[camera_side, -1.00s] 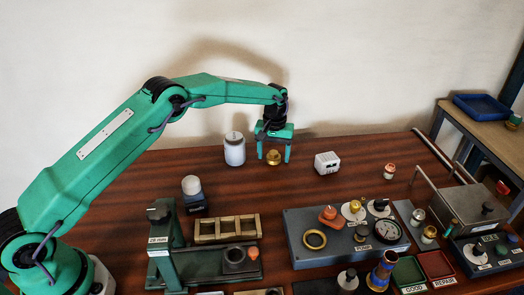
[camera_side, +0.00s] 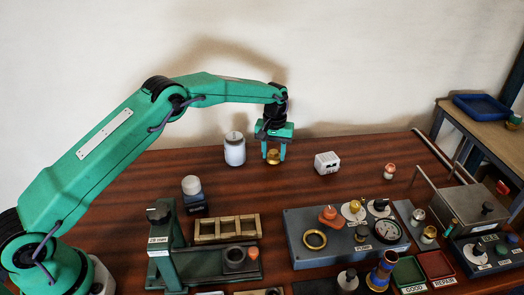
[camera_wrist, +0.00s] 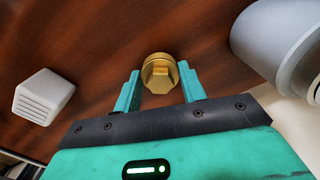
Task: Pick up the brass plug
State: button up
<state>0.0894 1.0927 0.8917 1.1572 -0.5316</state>
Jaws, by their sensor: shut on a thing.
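The brass plug (camera_side: 273,157) is a small gold-coloured piece near the back of the wooden table. My gripper (camera_side: 273,153) points down over it, with one green finger on each side. In the wrist view the plug (camera_wrist: 159,72) shows its round rim and faceted top between the tips of my gripper (camera_wrist: 160,84). The fingers are shut on the plug. It appears to be still at table height; whether it touches the table is hard to tell.
A white jar (camera_side: 235,150) stands close to the left of my gripper. A white block (camera_side: 327,162) lies to the right. A wooden rack (camera_side: 227,228), a green stand (camera_side: 161,240) and a grey panel (camera_side: 300,262) are nearer the front. Bare table lies just in front of the plug.

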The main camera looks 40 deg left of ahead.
aim_at(274, 152)
jog(key=shift+r, duration=0.7)
jog(key=r, duration=0.2)
jog(key=shift+s+d+r, duration=0.15)
jog(key=shift+d+r, duration=0.05)
jog(key=shift+r, duration=0.15)
jog(key=s+d+r, duration=0.6)
jog(key=d, duration=0.3)
jog(key=shift+s+r, duration=0.3)
jog(key=shift+a, duration=0.1)
